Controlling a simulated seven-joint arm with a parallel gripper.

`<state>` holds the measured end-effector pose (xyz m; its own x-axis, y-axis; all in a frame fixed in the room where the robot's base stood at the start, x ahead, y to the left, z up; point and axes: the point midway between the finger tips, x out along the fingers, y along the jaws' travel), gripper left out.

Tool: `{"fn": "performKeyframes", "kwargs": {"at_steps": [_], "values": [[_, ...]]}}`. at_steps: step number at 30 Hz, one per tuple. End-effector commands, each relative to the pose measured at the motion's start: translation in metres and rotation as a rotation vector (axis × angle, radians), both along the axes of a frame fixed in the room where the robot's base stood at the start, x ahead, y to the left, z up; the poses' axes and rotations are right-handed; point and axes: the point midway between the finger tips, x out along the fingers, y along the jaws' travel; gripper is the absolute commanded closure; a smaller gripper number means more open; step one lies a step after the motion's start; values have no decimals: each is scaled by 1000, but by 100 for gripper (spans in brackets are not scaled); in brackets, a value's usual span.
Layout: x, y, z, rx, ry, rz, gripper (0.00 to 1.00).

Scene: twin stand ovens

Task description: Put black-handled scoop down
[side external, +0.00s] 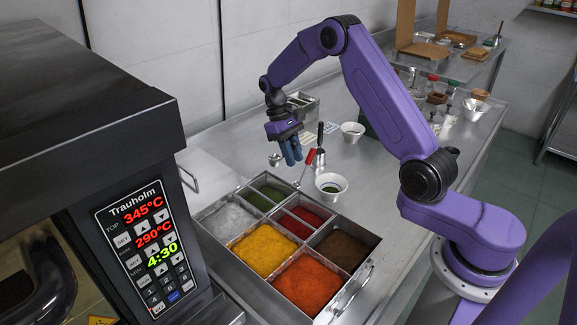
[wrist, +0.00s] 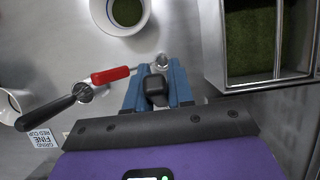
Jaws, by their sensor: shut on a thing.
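My gripper (side external: 290,158) hangs over the steel counter behind the spice bins. In the wrist view its blue fingers (wrist: 157,75) are shut on the black handle of a scoop (wrist: 156,84). The scoop's small metal bowl (wrist: 161,60) shows just past the fingertips. In the side view, the metal bowl (side external: 275,160) is left of the fingers, and the fingers hide most of the handle. Whether the scoop touches the counter I cannot tell.
A red handle (side external: 309,157) and another black handle (side external: 320,134) meet at a small metal holder (side external: 319,159). A white bowl with green contents (side external: 331,186) and another white bowl (side external: 352,131) stand nearby. The bin tray (side external: 214,208) is in front; an oven (side external: 85,110) is left.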

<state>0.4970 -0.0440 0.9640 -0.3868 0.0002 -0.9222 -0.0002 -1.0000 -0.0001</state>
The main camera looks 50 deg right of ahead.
Motion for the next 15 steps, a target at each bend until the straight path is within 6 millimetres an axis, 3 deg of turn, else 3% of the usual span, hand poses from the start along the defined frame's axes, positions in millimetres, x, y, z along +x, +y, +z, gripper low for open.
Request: {"fn": "performKeyframes", "kwargs": {"at_steps": [11,15], "values": [[17,-1,-21,0,0,0,100],[16,-1,-40,0,3,-1,100]]}}
